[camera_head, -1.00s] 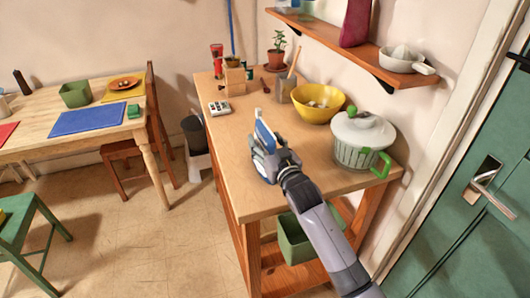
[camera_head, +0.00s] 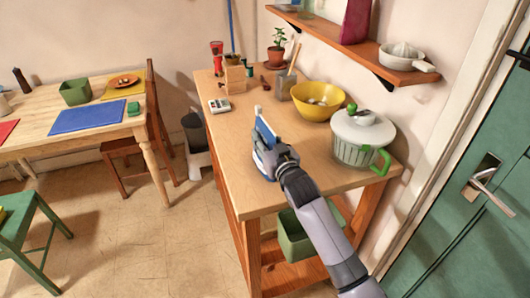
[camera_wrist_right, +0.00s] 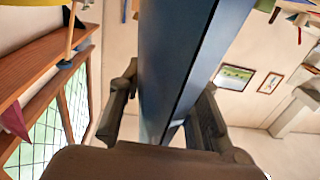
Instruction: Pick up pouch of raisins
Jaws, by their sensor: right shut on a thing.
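My right gripper (camera_head: 267,152) is above the near part of the wooden counter (camera_head: 240,185). It is shut on a flat blue-and-white pack (camera_head: 264,129), which stands up between the fingers. This may be the pouch of raisins; I cannot read a label. In the right wrist view the pack (camera_wrist_right: 178,65) is a tall blue slab with a paler face, gripped between the two dark fingers of the right gripper (camera_wrist_right: 165,105). Its lower end is hidden by the gripper. I cannot tell how far it is above the counter. My left gripper is out of view.
A yellow bowl (camera_head: 318,103) and a white lidded pot (camera_head: 362,138) with green handles stand right of the gripper. A wooden block (camera_head: 235,78), a small calculator-like device (camera_head: 219,105) and a plant (camera_head: 277,50) are farther back. A shelf (camera_head: 350,48) overhangs the right side.

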